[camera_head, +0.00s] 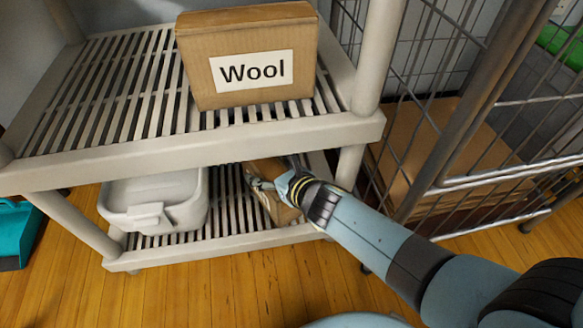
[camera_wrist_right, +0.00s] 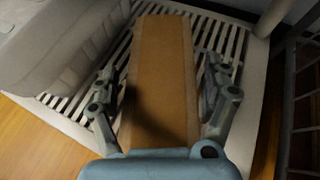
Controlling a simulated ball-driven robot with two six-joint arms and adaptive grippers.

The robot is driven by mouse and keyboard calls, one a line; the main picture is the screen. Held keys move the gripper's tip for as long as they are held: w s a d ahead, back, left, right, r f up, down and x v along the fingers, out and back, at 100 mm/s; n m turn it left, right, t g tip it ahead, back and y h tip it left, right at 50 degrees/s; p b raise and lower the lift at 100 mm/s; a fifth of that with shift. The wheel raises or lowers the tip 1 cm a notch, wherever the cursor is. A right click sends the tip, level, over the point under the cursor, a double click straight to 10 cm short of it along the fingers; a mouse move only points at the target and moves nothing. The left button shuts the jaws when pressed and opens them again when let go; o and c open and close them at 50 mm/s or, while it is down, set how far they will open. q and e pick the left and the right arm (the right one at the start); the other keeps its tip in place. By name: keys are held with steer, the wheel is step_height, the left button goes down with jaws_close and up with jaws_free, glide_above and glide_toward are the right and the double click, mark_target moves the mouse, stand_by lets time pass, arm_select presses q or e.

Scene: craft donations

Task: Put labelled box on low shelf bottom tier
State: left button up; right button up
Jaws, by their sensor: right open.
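The low shelf is a pale slatted unit, and its bottom tier (camera_head: 190,249) lies below an upper tier. My right gripper (camera_head: 268,181) reaches in at the right of the bottom tier, under the upper one. A brown cardboard box (camera_head: 283,209) is there, partly hidden by my gripper and the upper tier. In the right wrist view this box (camera_wrist_right: 162,60) lies on the slats between my two spread fingers, and my gripper is open around it. No label shows on its visible faces. My left gripper is not in view.
A cardboard box labelled "Wool" (camera_head: 250,60) stands on the upper tier (camera_head: 200,148). A whitish plastic bin (camera_head: 155,200) fills the bottom tier's left part. A wire cage (camera_head: 450,130) stands close at the right. A teal container (camera_head: 17,232) is at far left.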

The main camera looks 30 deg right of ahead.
steer(key=shift+p+v, duration=0.55)
steer(key=shift+v, duration=0.65)
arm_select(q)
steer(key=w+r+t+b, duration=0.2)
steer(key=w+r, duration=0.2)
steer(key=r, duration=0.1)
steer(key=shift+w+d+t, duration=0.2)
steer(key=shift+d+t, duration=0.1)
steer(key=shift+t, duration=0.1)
arm_select(e)
steer(key=s+d, duration=0.2)
steer(key=s, duration=1)
steer(key=shift+s+r, duration=0.15)
steer(key=shift+s, duration=0.05)
